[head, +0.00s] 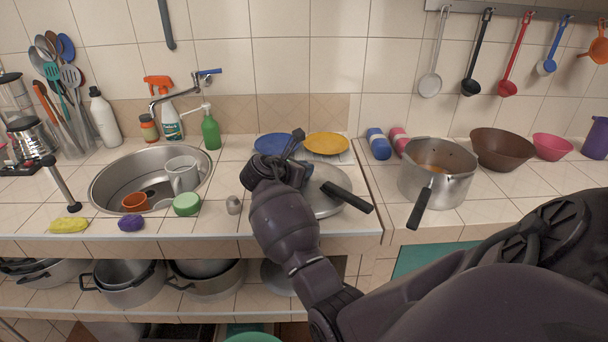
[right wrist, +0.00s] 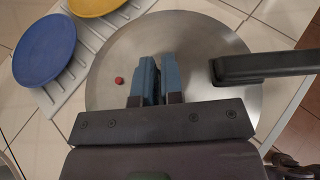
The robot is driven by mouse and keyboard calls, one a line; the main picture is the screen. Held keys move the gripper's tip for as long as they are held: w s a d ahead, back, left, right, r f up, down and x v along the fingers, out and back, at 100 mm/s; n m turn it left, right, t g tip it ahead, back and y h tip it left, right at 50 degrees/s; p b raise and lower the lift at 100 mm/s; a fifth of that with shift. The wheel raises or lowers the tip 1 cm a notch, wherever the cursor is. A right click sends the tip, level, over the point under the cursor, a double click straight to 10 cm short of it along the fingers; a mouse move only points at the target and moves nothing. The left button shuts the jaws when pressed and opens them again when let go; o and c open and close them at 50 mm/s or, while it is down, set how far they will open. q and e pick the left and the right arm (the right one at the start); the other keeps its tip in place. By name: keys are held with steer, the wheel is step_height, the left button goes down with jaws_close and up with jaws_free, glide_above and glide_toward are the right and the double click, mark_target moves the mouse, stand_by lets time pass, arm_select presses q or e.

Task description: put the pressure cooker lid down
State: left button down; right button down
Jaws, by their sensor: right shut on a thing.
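The pressure cooker lid (head: 326,187) is a round silver metal disc with a long black handle (head: 347,196) pointing to the right. It is at the front of the counter, partly hidden by my right gripper (head: 285,168). In the right wrist view the lid (right wrist: 205,50) shows a small red valve and the black handle at right. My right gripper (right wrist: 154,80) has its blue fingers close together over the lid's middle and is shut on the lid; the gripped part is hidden. I cannot tell whether the lid touches the counter. My left gripper is not in view.
A metal pot (head: 430,186) with orange contents stands to the right. A blue plate (head: 274,144) and yellow plate (head: 326,143) lie behind the lid on a white rack (right wrist: 92,42). The sink (head: 110,181) is left. The counter's front edge is close to the lid.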

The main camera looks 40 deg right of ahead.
steer(key=shift+f, duration=0.5)
steer(key=c, duration=1.3)
jaws_free()
steer(key=shift+o, duration=0.2)
steer(key=p+v, duration=0.1)
steer(key=v, duration=1.1)
